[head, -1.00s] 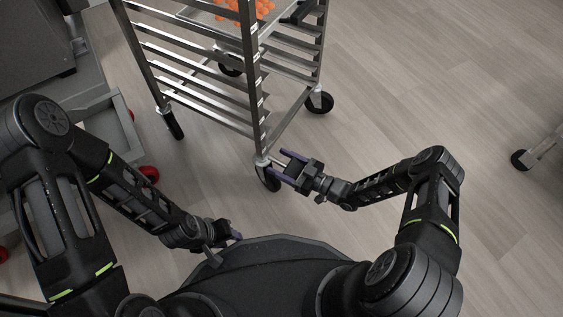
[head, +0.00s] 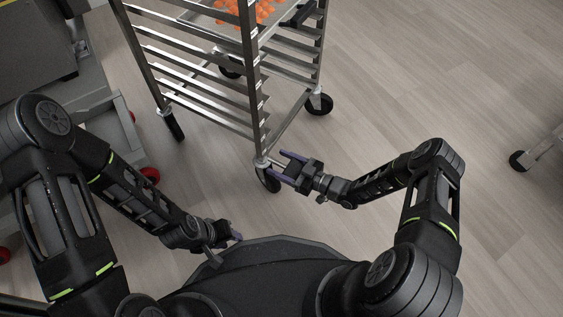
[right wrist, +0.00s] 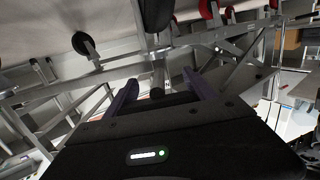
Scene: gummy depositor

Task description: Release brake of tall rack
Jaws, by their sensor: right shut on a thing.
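The tall rack (head: 257,95) is a metal frame on black casters, standing upright at the top middle of the head view. Its nearest caster (head: 267,181) is beside my right gripper (head: 276,163). The gripper's purple fingers reach to this caster from the right, low above the floor. In the right wrist view the fingers (right wrist: 160,93) are on either side of a small dark part at the caster, likely its brake lever (right wrist: 157,93). My right gripper is shut on it; the lever's exact position is hard to see. My left gripper (head: 238,238) is low beside my base, away from the rack, its jaws mostly hidden.
A tray (head: 208,18) with orange pieces is in the rack. Grey machinery (head: 100,105) with red-wheeled feet (head: 150,174) stands left of the rack. Another caster (head: 519,160) is at the far right. The wood floor between is clear.

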